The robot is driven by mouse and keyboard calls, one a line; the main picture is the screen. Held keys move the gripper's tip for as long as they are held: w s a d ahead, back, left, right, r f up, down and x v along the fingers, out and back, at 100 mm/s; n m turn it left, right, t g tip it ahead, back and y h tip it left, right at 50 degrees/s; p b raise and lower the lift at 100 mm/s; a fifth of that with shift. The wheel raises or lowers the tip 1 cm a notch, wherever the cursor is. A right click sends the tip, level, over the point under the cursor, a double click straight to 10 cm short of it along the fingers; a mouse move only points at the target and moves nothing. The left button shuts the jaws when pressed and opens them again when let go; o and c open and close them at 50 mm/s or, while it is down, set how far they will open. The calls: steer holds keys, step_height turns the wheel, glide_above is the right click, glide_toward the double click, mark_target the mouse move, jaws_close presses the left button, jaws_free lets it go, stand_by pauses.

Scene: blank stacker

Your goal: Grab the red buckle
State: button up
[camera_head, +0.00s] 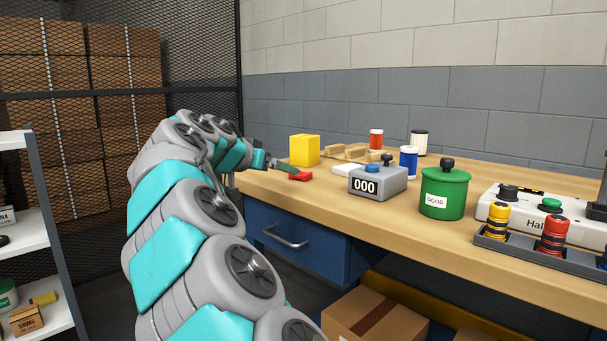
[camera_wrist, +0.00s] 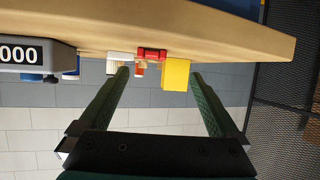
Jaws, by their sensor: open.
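The red buckle (camera_head: 300,175) lies on the wooden bench near its left end, in front of a yellow block (camera_head: 304,150). It also shows in the wrist view (camera_wrist: 152,54), upside down, small and beyond the fingertips. My gripper (camera_head: 289,168) reaches in from the left at the bench's left end, close to the buckle in the head view. In the wrist view my gripper (camera_wrist: 160,75) has its two green fingers spread wide. Nothing is between them in their grasp, and the buckle lies ahead in the gap. Contact with the buckle cannot be told.
The yellow block stands just behind the buckle. A white pad (camera_head: 347,170) and a grey counter (camera_head: 377,182) reading 000 are to its right. A green pot (camera_head: 445,193), spools and a control box (camera_head: 540,212) stand farther right. A mesh fence (camera_head: 205,60) is at the left.

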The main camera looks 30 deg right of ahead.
mark_target(300, 173)
steer(key=d, duration=0.2)
steer(key=w, duration=0.1)
steer(key=shift+w+d+f+m+h, duration=0.1)
steer(key=shift+d+f+m+h, duration=0.2)
steer(key=shift+d+f, duration=0.1)
steer(key=shift+s+p+x, duration=0.15)
steer(key=shift+p+x, duration=0.15)
steer(key=shift+x, duration=1.15)
steer(key=shift+s+p+x, duration=0.15)
steer(key=shift+p+x, duration=0.15)
steer(key=shift+x, duration=1.2)
steer(key=shift+d, duration=0.15)
steer(key=c, duration=1.4)
steer(key=shift+r, duration=0.2)
